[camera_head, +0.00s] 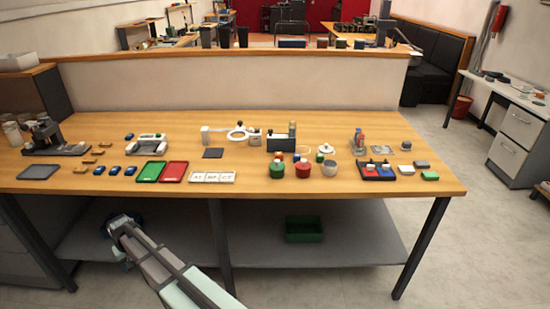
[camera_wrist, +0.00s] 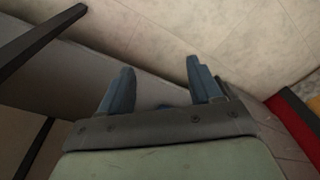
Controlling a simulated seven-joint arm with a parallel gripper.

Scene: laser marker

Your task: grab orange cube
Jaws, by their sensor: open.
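My gripper (camera_head: 121,222) is below the table top, in front of the lower shelf at the left, apart from everything on the table. In the wrist view, the two blue fingers of my gripper (camera_wrist: 159,75) stand wide apart with nothing between them.
The wooden table (camera_head: 340,187) carries green and red trays (camera_head: 173,172), blue pieces (camera_head: 129,171), lidded pots (camera_head: 307,169) and devices. Its front edge lies above my gripper. Dark legs (camera_head: 421,250) stand below. A green bin (camera_head: 304,229) sits on the grey lower shelf (camera_head: 355,250).

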